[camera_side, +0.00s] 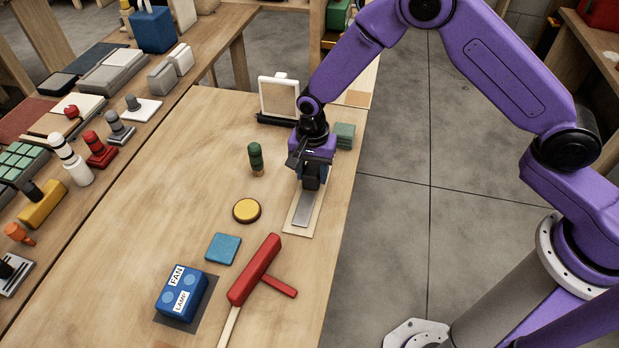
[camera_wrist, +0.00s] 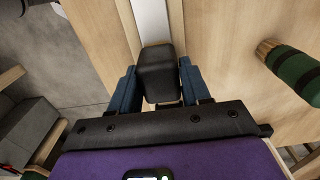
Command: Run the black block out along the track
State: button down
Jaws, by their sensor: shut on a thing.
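The black block (camera_side: 311,182) sits on the track (camera_side: 302,210), a grey metal strip on a pale wooden base near the table's right edge. In the wrist view the block (camera_wrist: 157,73) is between the two blue fingers of my gripper (camera_wrist: 156,88), which is shut on it. The bare track (camera_wrist: 151,20) runs straight away from the block there. In the side view the bare track stretches from the block towards the front. The part of the track behind the block is hidden by my gripper.
A green cylinder (camera_side: 255,157) stands left of my gripper; a yellow disc (camera_side: 246,210) lies nearer the front. A blue square (camera_side: 223,248), a red T-shaped piece (camera_side: 254,271) and a blue FAN/LAMP box (camera_side: 181,294) are further forward. A framed panel (camera_side: 279,97) stands behind.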

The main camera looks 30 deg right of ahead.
aim_at(313, 168)
jog(key=shift+w+d, duration=0.3)
jog(key=c, duration=0.6)
grip_release()
jog(key=shift+s+a, duration=0.1)
jog(key=shift+r, duration=0.3)
notch_tip(313, 168, up, 17)
